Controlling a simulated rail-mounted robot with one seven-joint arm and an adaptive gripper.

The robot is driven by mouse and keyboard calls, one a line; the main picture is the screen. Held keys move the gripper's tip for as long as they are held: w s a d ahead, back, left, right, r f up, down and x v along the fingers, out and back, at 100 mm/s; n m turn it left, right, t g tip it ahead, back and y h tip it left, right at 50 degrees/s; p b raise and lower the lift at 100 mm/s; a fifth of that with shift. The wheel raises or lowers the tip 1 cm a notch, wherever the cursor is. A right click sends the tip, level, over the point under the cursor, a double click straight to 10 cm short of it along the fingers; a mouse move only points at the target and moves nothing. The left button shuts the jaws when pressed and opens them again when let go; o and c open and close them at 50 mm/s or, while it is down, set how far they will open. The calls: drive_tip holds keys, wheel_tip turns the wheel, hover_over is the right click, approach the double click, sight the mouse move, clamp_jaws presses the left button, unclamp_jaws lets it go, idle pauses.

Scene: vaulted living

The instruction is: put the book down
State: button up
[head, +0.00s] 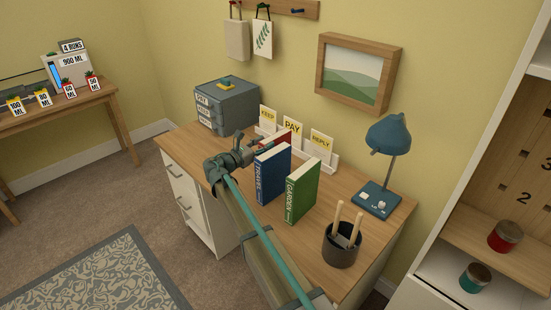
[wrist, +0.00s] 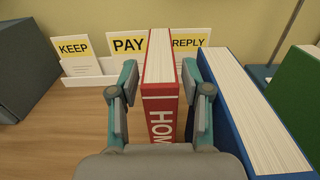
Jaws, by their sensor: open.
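A red book (wrist: 162,100) lettered "HOM…" stands upright between the fingers of my open gripper (wrist: 161,92), spine towards the wrist camera. A narrow gap shows beside it; any finger contact is hard to tell. Its lower end is hidden by my gripper. In the head view the red book (head: 284,137) is mostly hidden behind my gripper (head: 262,147) and a blue book. The blue "TRAVEL" book (head: 272,175) stands upright just right of it, and it also shows in the wrist view (wrist: 255,120). A green "GARDEN" book (head: 303,190) stands further right.
The wooden desk (head: 190,146) holds a white letter rack (head: 334,162) behind the books, a grey drawer box (head: 228,104) at left, a blue lamp (head: 377,198) and a dark pen cup (head: 341,245) at right. Bare desk lies left of the red book.

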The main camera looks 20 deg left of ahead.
sight(273, 137)
drive_tip(key=shift+p+x, duration=0.55)
drive_tip(key=shift+x, duration=1.95)
drive_tip(key=shift+c, duration=0.3)
clamp_jaws()
